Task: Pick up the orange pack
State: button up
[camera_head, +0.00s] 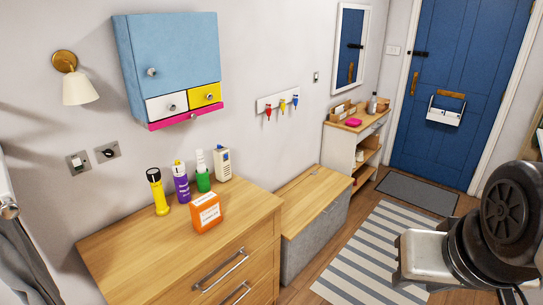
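The orange pack (206,213) stands upright on the wooden top of the chest of drawers (133,245), near its right front part. It has a white label on its front. It is apart from the bottles behind it. Part of my arm shows at the right edge, well away from the pack. My gripper is not in view.
Behind the pack stand a yellow torch (158,191), a purple can (181,183), a green bottle (203,178) and a cream handheld device (222,164). A blue wall cabinet (172,55) hangs above. A storage bench (315,210) stands to the right. The chest top's front left is clear.

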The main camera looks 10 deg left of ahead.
aim_at(205, 210)
jog(key=u, duration=1.3)
jog(key=i+l, duration=0.15)
jog(key=i, duration=0.35)
jog(key=i+l+u, duration=0.15)
jog(key=i, duration=0.4)
